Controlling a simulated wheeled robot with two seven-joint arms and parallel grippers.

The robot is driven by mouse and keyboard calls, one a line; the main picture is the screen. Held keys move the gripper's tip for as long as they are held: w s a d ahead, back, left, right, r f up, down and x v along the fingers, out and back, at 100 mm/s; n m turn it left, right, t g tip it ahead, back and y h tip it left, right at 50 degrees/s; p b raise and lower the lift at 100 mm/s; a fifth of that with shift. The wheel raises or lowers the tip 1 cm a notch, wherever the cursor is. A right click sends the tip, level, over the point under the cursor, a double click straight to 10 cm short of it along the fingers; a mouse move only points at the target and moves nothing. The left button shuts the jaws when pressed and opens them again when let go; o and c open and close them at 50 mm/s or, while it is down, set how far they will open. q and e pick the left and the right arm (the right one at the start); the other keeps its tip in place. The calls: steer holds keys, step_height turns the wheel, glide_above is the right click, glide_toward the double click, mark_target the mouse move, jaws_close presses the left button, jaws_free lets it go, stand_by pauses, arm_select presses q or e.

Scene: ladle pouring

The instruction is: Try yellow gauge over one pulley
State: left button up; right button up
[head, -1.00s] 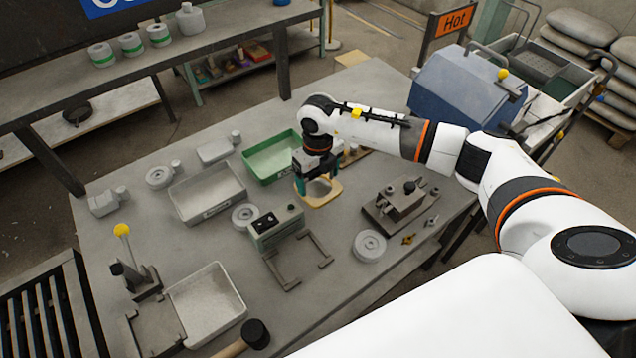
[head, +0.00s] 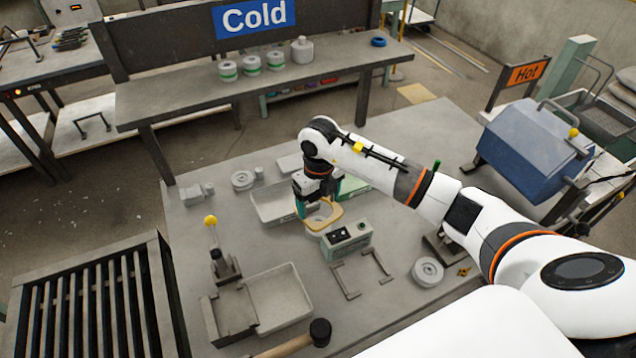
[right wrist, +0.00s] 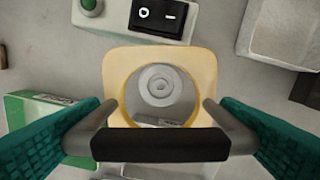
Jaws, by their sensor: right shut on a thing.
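The yellow gauge (head: 331,222), a flat plate with a large round hole, is held by my right gripper (head: 307,207). The gauge looks above the pulley, but I cannot tell the height gap. In the head view the gauge largely hides that pulley. Other pulleys lie at the back left (head: 242,181) and front right (head: 428,270). My left gripper is out of view.
A control box (head: 348,239) with a black switch stands just in front of the gauge. A yellow-knobbed lever press (head: 228,285), pale tray (head: 282,302) and mallet (head: 318,332) are at front left.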

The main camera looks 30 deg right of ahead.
steer(key=shift+a+f, duration=0.1)
steer(key=shift+a, duration=0.15)
steer(key=f+b, duration=0.2)
steer(key=f, duration=0.1)
steer(key=shift+d, duration=0.3)
steer(key=shift+a+f+b, duration=0.1)
steer(key=shift+f+b, duration=0.4)
steer(key=shift+f, duration=0.2)
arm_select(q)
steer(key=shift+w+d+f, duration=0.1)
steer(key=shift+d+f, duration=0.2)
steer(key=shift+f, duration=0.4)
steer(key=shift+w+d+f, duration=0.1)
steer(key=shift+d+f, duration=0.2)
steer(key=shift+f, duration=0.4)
arm_select(e)
steer(key=shift+w+f, duration=0.1)
steer(key=shift+f, duration=0.35)
arm_select(q)
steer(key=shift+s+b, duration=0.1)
steer(key=shift+b, duration=0.2)
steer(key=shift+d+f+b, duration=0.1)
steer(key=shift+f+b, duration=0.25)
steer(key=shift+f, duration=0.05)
arm_select(e)
steer(key=shift+f, duration=0.35)
